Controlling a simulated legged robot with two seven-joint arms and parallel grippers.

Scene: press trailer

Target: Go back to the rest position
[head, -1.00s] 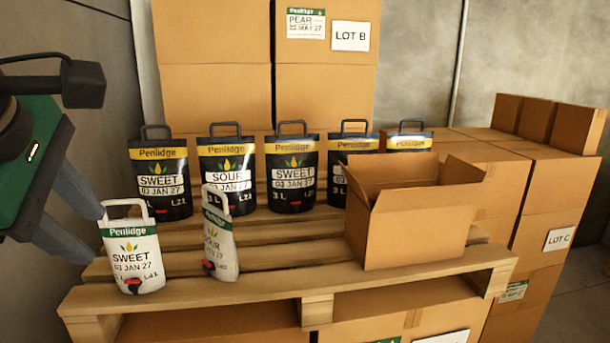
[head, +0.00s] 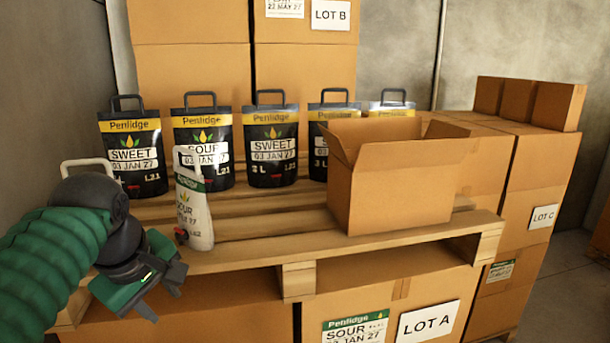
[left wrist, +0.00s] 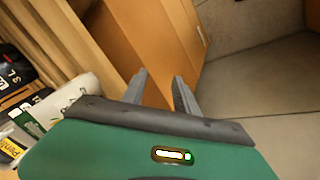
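My left gripper (head: 160,293) is low at the left, in front of the pallet's front edge. In the left wrist view its two fingers (left wrist: 161,90) stand apart with nothing between them. My left arm hides most of a white pouch (head: 88,166), whose handle shows above it. That pouch also seems to show at the left of the left wrist view (left wrist: 72,95). My right gripper is not in view.
A white SOUR pouch (head: 197,212) and several black pouches (head: 128,150) stand on the wooden pallet (head: 262,252). An open carton (head: 395,190) stands at its right. Stacked cartons (head: 548,180) are at the right and behind. Bare floor (head: 555,290) shows at lower right.

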